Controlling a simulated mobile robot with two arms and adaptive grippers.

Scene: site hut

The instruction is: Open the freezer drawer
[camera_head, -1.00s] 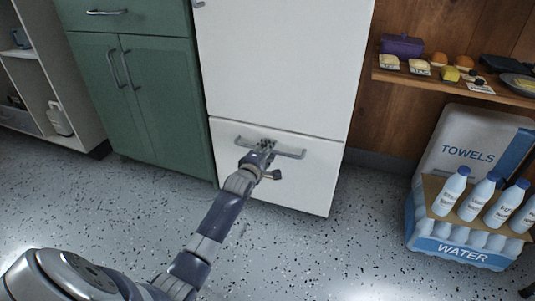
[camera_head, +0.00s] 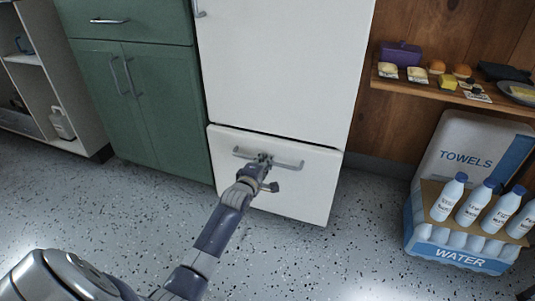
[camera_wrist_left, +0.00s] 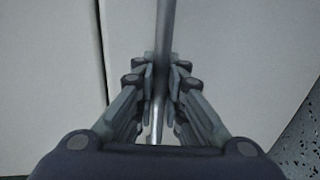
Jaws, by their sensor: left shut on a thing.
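The freezer drawer (camera_head: 300,190) is the white lower front of the fridge, below the tall white door (camera_head: 285,60). A dark gap runs along its top edge, and its front seems to stand slightly out from the door above. Its grey bar handle (camera_head: 290,164) runs across the upper part of the drawer. My left gripper (camera_head: 265,159) is shut on the middle of this handle. In the left wrist view the bar (camera_wrist_left: 164,50) passes between the fingers of my left gripper (camera_wrist_left: 160,85). My right gripper is not in view.
A green cabinet (camera_head: 160,100) stands left of the fridge. A wooden shelf (camera_head: 400,82) with food is on the right wall. Below it are a water bottle pack (camera_head: 460,235) and a towels package (camera_head: 460,130). The speckled floor (camera_head: 340,265) before the drawer is clear.

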